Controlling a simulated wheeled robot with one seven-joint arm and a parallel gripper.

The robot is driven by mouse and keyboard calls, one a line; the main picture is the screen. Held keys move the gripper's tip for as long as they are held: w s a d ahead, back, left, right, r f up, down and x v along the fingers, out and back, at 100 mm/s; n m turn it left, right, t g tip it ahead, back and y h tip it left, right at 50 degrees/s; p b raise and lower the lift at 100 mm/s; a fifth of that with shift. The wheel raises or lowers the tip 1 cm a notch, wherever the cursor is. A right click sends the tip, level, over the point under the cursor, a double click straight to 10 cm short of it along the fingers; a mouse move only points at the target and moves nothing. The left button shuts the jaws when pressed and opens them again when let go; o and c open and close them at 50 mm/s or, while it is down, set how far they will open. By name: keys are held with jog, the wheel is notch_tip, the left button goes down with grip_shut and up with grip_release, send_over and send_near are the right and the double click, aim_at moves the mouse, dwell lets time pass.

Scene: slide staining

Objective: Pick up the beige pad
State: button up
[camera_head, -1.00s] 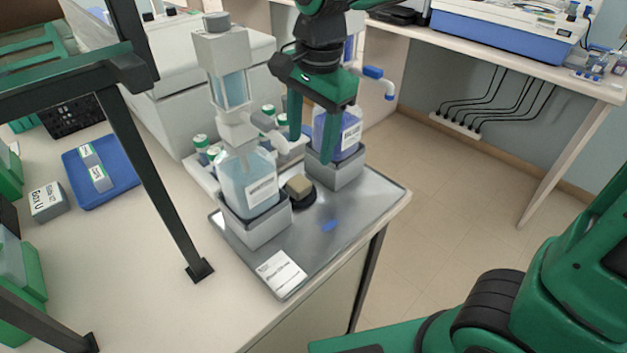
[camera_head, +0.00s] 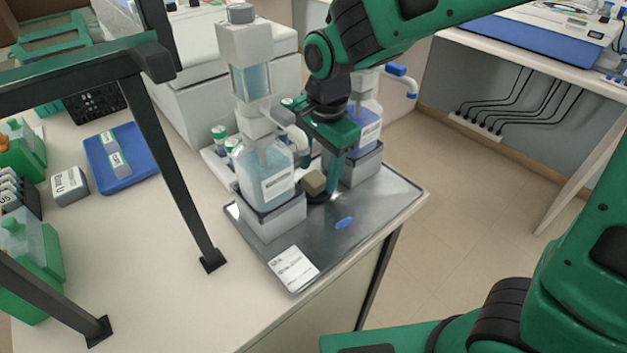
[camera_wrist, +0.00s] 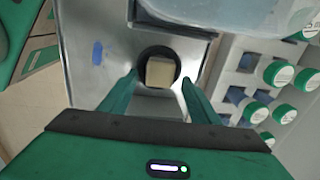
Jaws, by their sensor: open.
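The beige pad (camera_head: 314,182) is a small block on a round black base (camera_head: 318,197) on the metal tray (camera_head: 372,222), between two dispenser bottles. In the wrist view the pad (camera_wrist: 160,72) sits near the centre, just beyond the fingertips. My gripper (camera_head: 320,180) is open and points down over the pad, with one green finger on each side in the head view. In the wrist view the gripper (camera_wrist: 160,78) has its fingers apart, with nothing between them but the pad ahead. Whether the fingers touch the pad cannot be told.
A clear-blue bottle (camera_head: 262,172) in a grey holder stands left of the pad, and a purple bottle (camera_head: 367,125) stands behind right. Green-capped vials (camera_wrist: 278,73) stand in a rack nearby. A white label card (camera_head: 293,268) and a blue mark (camera_head: 344,222) lie at the tray's front.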

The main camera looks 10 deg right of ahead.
aim_at(319, 177)
jog(key=shift+w+f, duration=0.1)
jog(key=shift+f, duration=0.45)
jog(key=c, duration=1.2)
jog(key=shift+r, duration=0.1)
jog(key=shift+s+r, duration=0.2)
jog(key=shift+r, duration=0.25)
notch_tip(319, 177, up, 6)
jog(key=shift+r, duration=0.1)
jog(key=s+d, duration=1.1)
jog(key=s, duration=0.5)
jog(key=shift+s, duration=0.15)
